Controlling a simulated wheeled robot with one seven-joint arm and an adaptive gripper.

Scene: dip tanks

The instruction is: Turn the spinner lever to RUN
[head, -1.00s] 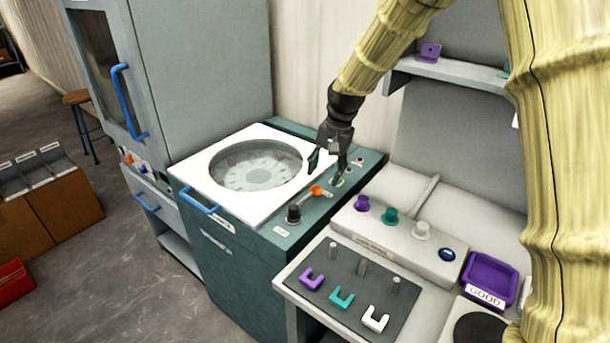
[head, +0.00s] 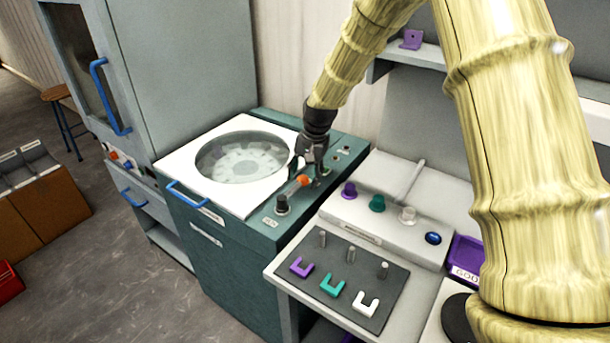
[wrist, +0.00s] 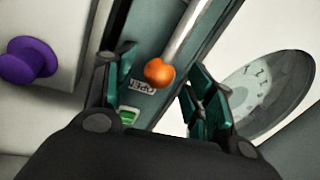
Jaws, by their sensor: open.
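The spinner (head: 215,235) is a teal cabinet with a white top and a round clear lid. Its lever has a black hub (head: 282,204) and a metal rod ending in an orange ball knob (head: 303,180); the rod points from the hub toward the panel's back. My gripper (head: 309,172) is open at the knob. In the wrist view the orange knob (wrist: 158,72) shows between the two spread teal fingers (wrist: 160,80), with a gap to each side. A partly covered label (wrist: 141,87) and a green patch (wrist: 128,115) lie beside the knob.
Small panel buttons (head: 346,150) sit behind my gripper. To the right is a grey bench unit with purple (head: 349,190), teal (head: 377,203) and clear knobs. A tall grey cabinet (head: 195,70) stands left. Open floor (head: 110,250) lies at front left.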

